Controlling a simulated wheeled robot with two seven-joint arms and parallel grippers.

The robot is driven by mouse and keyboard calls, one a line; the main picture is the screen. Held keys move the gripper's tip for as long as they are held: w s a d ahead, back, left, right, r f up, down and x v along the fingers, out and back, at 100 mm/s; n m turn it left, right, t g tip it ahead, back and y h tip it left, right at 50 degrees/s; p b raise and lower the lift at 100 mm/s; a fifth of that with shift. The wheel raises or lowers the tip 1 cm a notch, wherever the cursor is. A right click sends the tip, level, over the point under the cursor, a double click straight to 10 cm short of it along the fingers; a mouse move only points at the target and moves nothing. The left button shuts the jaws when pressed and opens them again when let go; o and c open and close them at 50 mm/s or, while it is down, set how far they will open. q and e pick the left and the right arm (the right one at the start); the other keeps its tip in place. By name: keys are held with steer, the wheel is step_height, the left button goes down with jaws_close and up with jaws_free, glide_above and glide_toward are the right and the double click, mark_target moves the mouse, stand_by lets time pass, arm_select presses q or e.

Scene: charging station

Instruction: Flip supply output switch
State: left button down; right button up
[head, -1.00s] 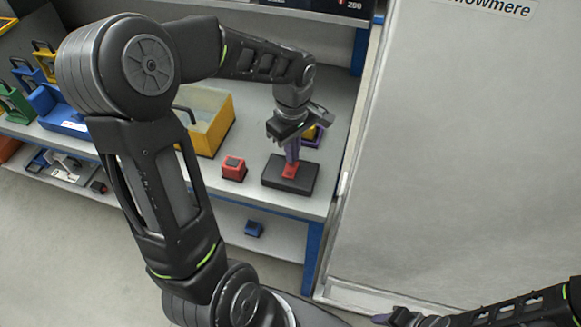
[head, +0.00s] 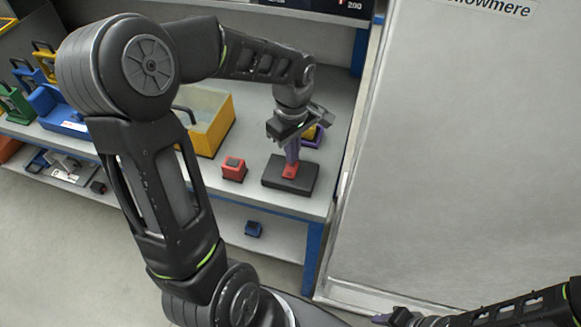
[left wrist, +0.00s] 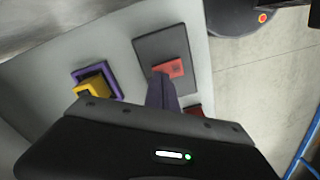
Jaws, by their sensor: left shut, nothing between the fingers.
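The switch is a red rocker (head: 290,171) on a flat dark base plate (head: 303,185) near the front right corner of the grey bench. My left gripper (head: 292,158) points down at it, shut and empty, with its fingertips at the red rocker. In the left wrist view the purple-grey fingers (left wrist: 161,92) reach the near edge of the red rocker (left wrist: 172,68); whether they press on it I cannot tell. My right gripper (head: 384,318) is at the bottom edge of the head view, and its jaws are too small to judge.
A yellow bin (head: 211,122) stands behind. A large grey panel (head: 460,150) borders the bench on the right.

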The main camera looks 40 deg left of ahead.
arm_select(q)
steer(key=shift+f+b, duration=0.85)
steer(key=shift+f, duration=0.15)
stand_by(0.8)
steer(key=shift+r, duration=0.2)
steer(key=shift+r+p, duration=2.55)
steer(key=shift+r, duration=0.85)
